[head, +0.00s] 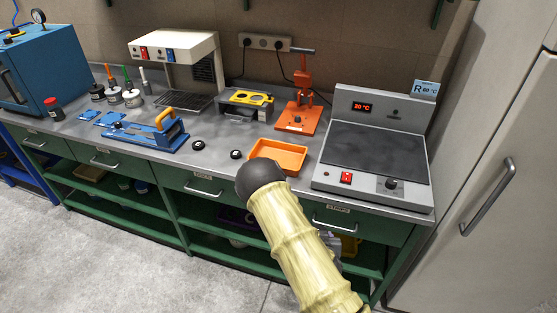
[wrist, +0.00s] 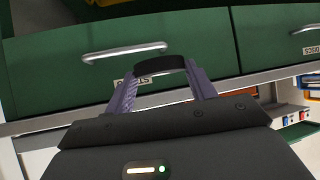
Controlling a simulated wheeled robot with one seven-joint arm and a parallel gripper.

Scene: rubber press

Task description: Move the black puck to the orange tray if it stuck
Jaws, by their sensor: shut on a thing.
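My gripper (wrist: 160,85) shows in the wrist view with its two purple fingers shut on a black puck (wrist: 160,65). The puck is gripped at its sides, in front of a green drawer front. In the head view my arm hides the held puck and most or all of the gripper. The orange tray (head: 284,156) stands on the counter, just beyond my arm, and its visible inside looks empty. Two other black pucks lie apart on the counter left of the tray, one near it (head: 236,154) and one farther left (head: 198,145).
A hot plate (head: 375,150) reading 20 °C stands right of the tray. An orange press (head: 300,115) and a grey-yellow device (head: 245,104) stand behind it. A blue tool (head: 145,135) lies at left. The drawer handle (wrist: 125,52) is close to my gripper.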

